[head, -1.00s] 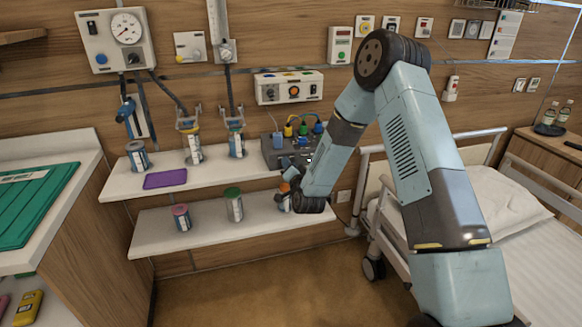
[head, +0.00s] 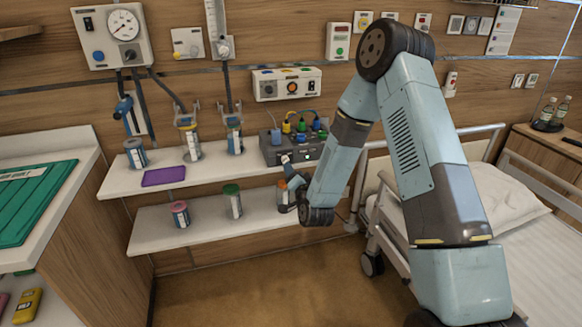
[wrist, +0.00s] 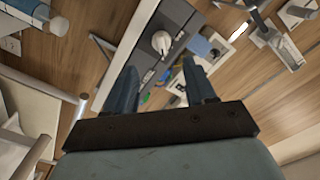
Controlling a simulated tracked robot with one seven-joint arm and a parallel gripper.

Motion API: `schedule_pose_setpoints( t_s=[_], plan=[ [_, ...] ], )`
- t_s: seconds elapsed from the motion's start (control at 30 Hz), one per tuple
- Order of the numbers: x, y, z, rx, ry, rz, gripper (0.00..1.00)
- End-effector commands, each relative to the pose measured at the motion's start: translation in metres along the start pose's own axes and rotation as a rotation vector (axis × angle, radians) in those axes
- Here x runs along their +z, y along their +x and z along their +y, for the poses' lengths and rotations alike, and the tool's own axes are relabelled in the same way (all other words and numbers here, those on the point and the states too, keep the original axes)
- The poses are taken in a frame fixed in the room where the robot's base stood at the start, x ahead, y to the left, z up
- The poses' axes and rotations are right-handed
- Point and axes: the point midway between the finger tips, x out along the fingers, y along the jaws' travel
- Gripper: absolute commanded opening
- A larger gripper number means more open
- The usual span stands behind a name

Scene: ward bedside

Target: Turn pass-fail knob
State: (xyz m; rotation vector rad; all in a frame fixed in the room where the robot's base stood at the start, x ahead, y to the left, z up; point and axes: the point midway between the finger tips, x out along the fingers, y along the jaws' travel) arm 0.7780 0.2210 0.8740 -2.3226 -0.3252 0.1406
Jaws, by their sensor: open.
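A dark grey box (head: 274,153) stands at the right end of the upper shelf, with coloured plugs on top. In the wrist view its front face (wrist: 140,50) carries a pale round knob (wrist: 161,41); its markings are too small to read. My gripper (wrist: 156,73) is open, its two fingers apart and nothing held between them. The knob lies ahead of the gap, a little beyond the tips. In the head view my gripper (head: 287,166) is small, just in front of the box's lower left, and partly hidden by my wrist.
A white wall panel (head: 270,77) with another knob hangs above the box. Several canisters stand on the shelves, beside a purple tray (head: 164,177). A bed with rails (head: 375,225) is at right.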

Motion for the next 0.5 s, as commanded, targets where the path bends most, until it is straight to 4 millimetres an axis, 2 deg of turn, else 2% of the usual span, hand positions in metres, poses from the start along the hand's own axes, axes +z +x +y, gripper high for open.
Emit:
schedule_pose_setpoints(
  t_s=[0.03,0.2,0.33,0.5],
  plan=[
    [0.0,-0.011,0.0,0.001,0.0,-0.002,0.55],
    [0.0,-0.04,0.001,0.001,0.0,-0.001,0.55],
    [0.0,-0.056,0.001,0.001,0.0,-0.001,0.55],
    [0.0,-0.065,0.001,0.001,0.0,0.001,0.55]
  ],
)
